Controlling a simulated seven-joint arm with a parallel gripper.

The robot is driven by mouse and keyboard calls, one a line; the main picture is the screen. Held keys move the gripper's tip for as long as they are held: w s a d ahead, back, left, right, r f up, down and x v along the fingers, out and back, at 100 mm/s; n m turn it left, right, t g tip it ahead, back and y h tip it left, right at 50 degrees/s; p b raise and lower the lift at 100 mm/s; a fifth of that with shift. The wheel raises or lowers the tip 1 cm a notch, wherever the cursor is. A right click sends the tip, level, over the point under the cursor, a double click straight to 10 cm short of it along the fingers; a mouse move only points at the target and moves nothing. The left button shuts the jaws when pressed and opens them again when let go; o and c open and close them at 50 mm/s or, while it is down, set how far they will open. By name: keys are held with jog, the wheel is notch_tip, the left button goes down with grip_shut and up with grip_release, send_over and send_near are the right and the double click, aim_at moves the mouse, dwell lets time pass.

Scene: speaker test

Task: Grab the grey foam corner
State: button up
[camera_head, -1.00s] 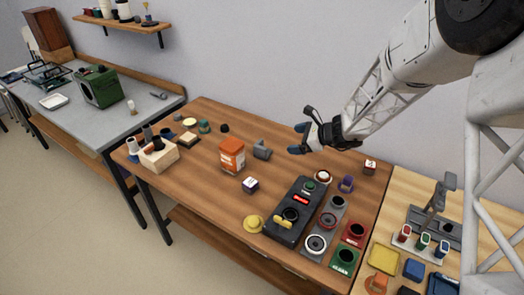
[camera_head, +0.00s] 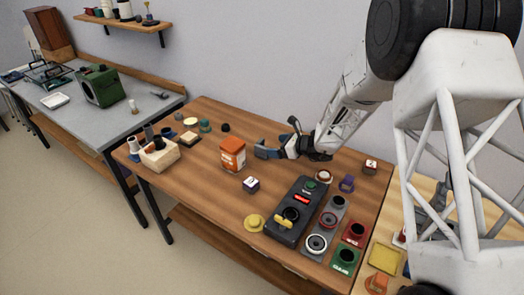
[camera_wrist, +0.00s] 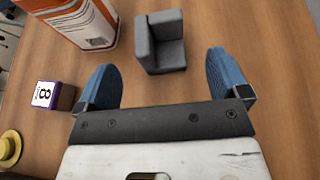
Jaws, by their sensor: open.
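The grey foam corner (camera_wrist: 174,54) is an L-shaped block standing on the wooden table. In the wrist view it lies ahead of my gripper (camera_wrist: 161,66), roughly centred between the two blue fingertips. The fingers are apart and nothing is held between them. In the head view my gripper (camera_head: 268,152) is low over the table, just right of the orange and white box, and largely hides the foam corner. I cannot tell the exact height of the fingers above the table.
The orange and white box (camera_head: 232,154) stands close to the left of the foam corner. A small numbered cube (camera_head: 251,184) and a yellow knob (camera_head: 253,223) lie nearer the front. A black control box (camera_head: 297,211) stands to the right. Bare wood lies right of the foam corner.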

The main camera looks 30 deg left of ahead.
jog(key=shift+x, duration=1.2)
jog(key=shift+a, duration=0.1)
jog(key=shift+x, duration=2.5)
jog(key=c, duration=1)
jog(key=shift+r, duration=0.1)
jog(key=shift+r, duration=4.85)
